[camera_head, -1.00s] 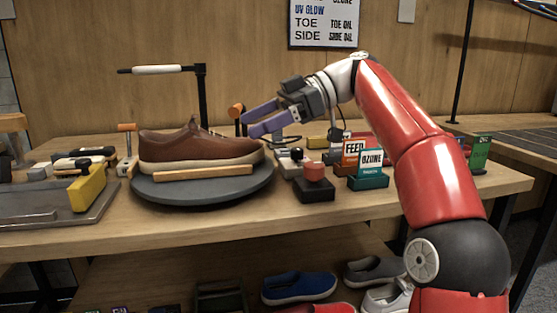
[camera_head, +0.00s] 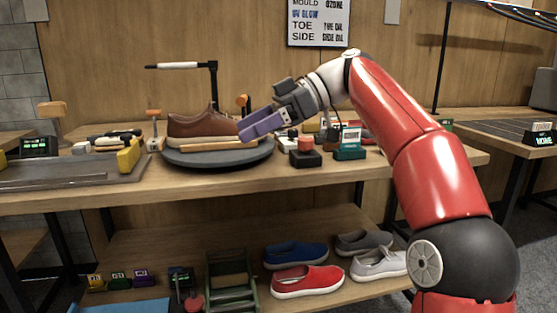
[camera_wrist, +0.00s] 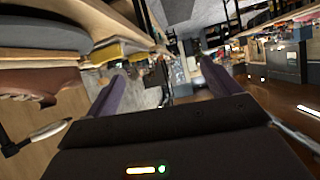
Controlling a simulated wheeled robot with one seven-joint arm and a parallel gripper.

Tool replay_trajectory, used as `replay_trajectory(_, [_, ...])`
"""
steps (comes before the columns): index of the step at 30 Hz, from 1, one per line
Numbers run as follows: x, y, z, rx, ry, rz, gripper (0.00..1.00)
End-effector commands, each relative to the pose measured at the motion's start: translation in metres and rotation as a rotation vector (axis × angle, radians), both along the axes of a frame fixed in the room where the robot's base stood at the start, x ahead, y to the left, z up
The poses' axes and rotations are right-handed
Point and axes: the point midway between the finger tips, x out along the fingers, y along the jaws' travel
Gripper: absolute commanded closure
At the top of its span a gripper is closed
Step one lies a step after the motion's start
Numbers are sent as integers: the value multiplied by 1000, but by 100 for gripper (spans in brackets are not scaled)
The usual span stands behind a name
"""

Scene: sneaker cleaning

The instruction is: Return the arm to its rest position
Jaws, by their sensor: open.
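My gripper (camera_head: 245,130) has purple fingers and hangs in the air in front of the right end of a brown shoe in the head view. In the wrist view its two purple fingers (camera_wrist: 160,90) stand apart with nothing between them, so it is open and empty. My red arm reaches in from the right, bent at the elbow. The brown shoe (camera_head: 195,126) sits on a round dark turntable (camera_head: 218,157) with a wooden strip along its near side; the fingers hide its right end. The shoe also shows at the left of the wrist view (camera_wrist: 40,82).
A black block with a red button (camera_head: 305,153) and small labelled signs (camera_head: 350,143) stand right of the turntable. A grey tray (camera_head: 65,172) lies at the left. Behind is a post with a horizontal bar (camera_head: 180,66). Several shoes (camera_head: 307,280) lie on the lower shelf.

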Motion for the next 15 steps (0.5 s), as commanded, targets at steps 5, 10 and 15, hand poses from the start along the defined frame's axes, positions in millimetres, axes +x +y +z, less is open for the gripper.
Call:
replay_trajectory(5, [-8,9,-13,-88,56,-87,12])
replay_trajectory(10, [-19,14,-35,-202,127,-217,12])
replay_trajectory(15, [-36,9,-66,-341,208,-414,12])
